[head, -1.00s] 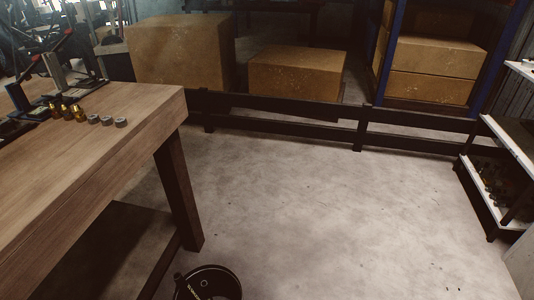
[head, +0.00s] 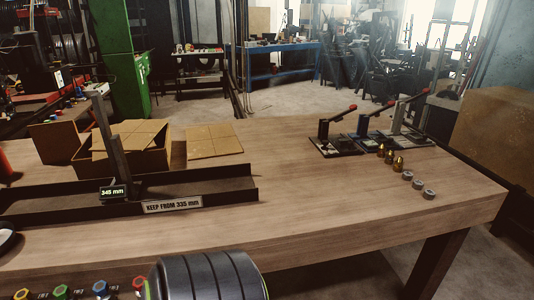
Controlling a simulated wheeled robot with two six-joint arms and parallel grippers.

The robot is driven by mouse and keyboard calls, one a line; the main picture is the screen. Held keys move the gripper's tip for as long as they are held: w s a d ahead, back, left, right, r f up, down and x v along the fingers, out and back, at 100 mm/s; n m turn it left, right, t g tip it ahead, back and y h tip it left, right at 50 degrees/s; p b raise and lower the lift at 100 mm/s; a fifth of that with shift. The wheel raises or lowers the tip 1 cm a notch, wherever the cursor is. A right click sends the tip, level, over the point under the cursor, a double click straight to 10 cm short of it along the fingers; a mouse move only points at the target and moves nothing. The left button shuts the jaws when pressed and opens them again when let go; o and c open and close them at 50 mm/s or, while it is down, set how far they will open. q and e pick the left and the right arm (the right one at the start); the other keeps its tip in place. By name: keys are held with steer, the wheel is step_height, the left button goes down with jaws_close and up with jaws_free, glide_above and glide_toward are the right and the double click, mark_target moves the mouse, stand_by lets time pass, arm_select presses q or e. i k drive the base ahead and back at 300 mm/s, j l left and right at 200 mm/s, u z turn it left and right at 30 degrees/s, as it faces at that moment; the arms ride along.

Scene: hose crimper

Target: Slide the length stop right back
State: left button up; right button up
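The length stop (head: 111,140) is a dark upright post standing in a long dark channel (head: 215,186) on the workbench, toward the left of the head view. A small display (head: 113,192) at its foot reads 345 mm. A label (head: 172,204) on the channel's front reads KEEP FROM 335 mm. The channel runs from the left side to about the bench's middle, and the stop is left of its right end. Neither gripper can be made out in the head view. A pale and dark shape at the left edge is cut off and cannot be identified.
Behind the channel are an open cardboard box (head: 135,160) and a flat divided board (head: 214,141). Lever tools (head: 339,135), brass fittings (head: 390,155) and grey rings (head: 418,184) sit at the right. A ribbed dark cylinder (head: 205,276) and coloured buttons are in front. The bench's middle is clear.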

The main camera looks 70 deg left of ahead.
mark_target(122, 189)
steer(key=u, duration=3.25)
steer(key=j, duration=0.25)
steer(key=i, duration=0.05)
